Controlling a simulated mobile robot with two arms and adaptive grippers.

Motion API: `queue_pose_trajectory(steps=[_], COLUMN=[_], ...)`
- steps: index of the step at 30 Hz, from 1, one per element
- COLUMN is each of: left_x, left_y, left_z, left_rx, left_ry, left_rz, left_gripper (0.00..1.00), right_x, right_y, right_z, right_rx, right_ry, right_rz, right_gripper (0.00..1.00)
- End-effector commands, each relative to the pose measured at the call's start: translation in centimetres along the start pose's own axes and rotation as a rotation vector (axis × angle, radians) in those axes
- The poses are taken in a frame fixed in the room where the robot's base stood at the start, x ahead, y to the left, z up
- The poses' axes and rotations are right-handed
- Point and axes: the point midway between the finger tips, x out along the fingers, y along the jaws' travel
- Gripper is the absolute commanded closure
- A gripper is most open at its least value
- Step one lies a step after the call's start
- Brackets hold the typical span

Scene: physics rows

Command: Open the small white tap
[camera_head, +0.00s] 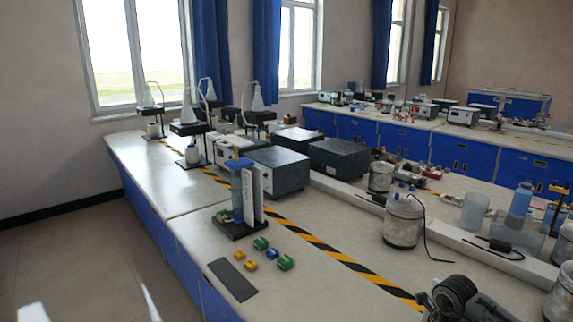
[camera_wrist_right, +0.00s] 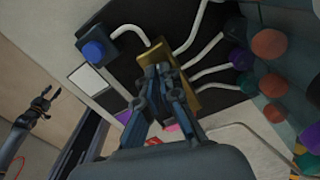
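I cannot clearly pick out a small white tap in either view. In the right wrist view, several thin white bent tubes or spouts (camera_wrist_right: 131,34) run around a gold-coloured block (camera_wrist_right: 184,77) on a dark panel. My right gripper (camera_wrist_right: 159,70) points at this block, with its fingertips close together in front of it. I see nothing held between them, and whether they touch the block is unclear. My left gripper (camera_wrist_right: 43,103) shows small at the left of the right wrist view, its fingers apart and empty. The head view shows neither gripper clearly.
A blue knob (camera_wrist_right: 93,50) sits left of the block; several coloured round knobs (camera_wrist_right: 269,43) line the right. In the head view, the long bench (camera_head: 190,255) carries a blue-and-white stand (camera_head: 238,200), small green and yellow blocks (camera_head: 261,243), dark boxes (camera_head: 278,172) and a metal pot (camera_head: 403,222).

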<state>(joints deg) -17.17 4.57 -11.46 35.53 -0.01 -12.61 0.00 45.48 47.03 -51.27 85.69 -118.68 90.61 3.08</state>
Motion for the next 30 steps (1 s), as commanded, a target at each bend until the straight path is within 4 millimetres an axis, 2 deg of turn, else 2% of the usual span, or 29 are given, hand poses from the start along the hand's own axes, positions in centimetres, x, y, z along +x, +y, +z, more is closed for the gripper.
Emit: queue_pose_trajectory(steps=[1, 11, 16, 17, 18, 30], left_x=[0.7, 0.8, 1.9, 1.7, 1.6, 1.3], left_y=[0.0, 0.0, 0.0, 0.0, 0.0, 0.0], left_z=[0.1, 0.1, 0.2, 0.2, 0.2, 0.1], left_rx=[0.000, 0.000, 0.000, 0.000, 0.000, 0.000], left_ry=[0.000, 0.000, 0.000, 0.000, 0.000, 0.000], left_rz=[0.000, 0.000, 0.000, 0.000, 0.000, 0.000], left_gripper=[0.60, 0.60, 0.60, 0.60, 0.60, 0.60], right_x=[0.2, 0.1, 0.2, 0.0, 0.0, -0.5], right_y=[-0.1, 0.0, -0.1, -0.1, -0.1, 0.0], right_z=[0.1, 0.1, 0.1, 0.1, 0.0, 0.0], right_rx=[-0.040, -0.092, -0.231, -0.232, -0.230, -0.228], right_ry=[-0.002, -0.002, -0.002, -0.002, -0.002, -0.001], right_rz=[-0.003, -0.001, -0.002, -0.001, -0.001, -0.001], right_gripper=[1.00, 1.00, 1.00, 0.92, 0.88, 0.88])
